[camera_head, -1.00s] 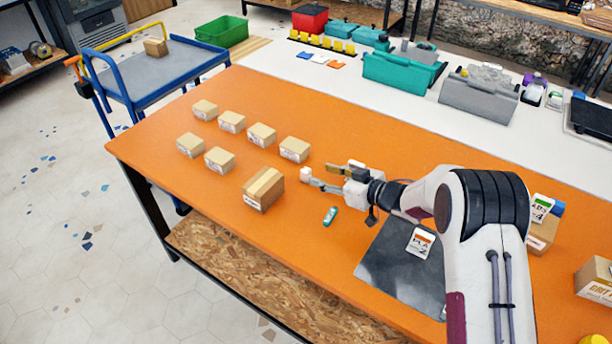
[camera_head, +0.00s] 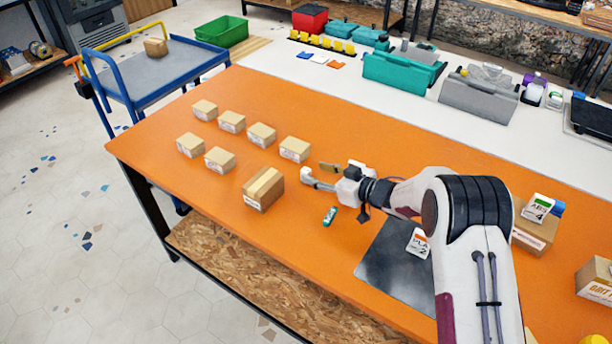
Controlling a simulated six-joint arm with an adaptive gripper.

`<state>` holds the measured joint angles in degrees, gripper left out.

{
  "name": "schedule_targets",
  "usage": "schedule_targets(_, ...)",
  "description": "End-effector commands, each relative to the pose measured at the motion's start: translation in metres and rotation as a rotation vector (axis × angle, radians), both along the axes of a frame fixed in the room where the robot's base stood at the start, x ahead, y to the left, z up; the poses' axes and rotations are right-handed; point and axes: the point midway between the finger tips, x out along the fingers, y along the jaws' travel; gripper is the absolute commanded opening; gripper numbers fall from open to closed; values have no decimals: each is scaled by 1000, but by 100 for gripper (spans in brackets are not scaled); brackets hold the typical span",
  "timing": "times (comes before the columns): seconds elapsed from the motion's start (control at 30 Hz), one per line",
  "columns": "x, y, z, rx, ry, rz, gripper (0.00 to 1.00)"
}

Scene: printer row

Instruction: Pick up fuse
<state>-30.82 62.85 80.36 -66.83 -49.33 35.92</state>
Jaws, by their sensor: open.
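My gripper (camera_head: 316,173) is open and empty, its two fingers spread and pointing left above the orange table (camera_head: 230,110). A small teal and white item (camera_head: 330,216) lies on the table just below my gripper in the picture, apart from it. No thing is clearly marked as a fuse; I cannot tell if this small item is the fuse. Several small cardboard boxes stand in two rows to the left, the nearest one (camera_head: 295,149) just behind the fingers. A larger taped box (camera_head: 263,189) stands to the left of the teal item.
A dark mat (camera_head: 385,270) with a PLA card (camera_head: 419,243) lies under my arm. A box with an ABS card (camera_head: 538,207) stands right of my arm. A blue cart (camera_head: 165,85) stands beyond the table's left end. The front-left of the tabletop is clear.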

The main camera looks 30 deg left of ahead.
Motion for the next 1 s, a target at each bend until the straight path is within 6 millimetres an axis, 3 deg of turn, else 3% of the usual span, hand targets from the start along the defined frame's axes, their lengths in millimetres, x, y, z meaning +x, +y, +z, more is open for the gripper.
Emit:
schedule_targets(0.27,0,10,-4,1,-1,1,40)
schedule_targets(0.7,5,43,-18,0,-1,-1,40)
schedule_targets(1.0,6,48,-20,1,-1,-1,40)
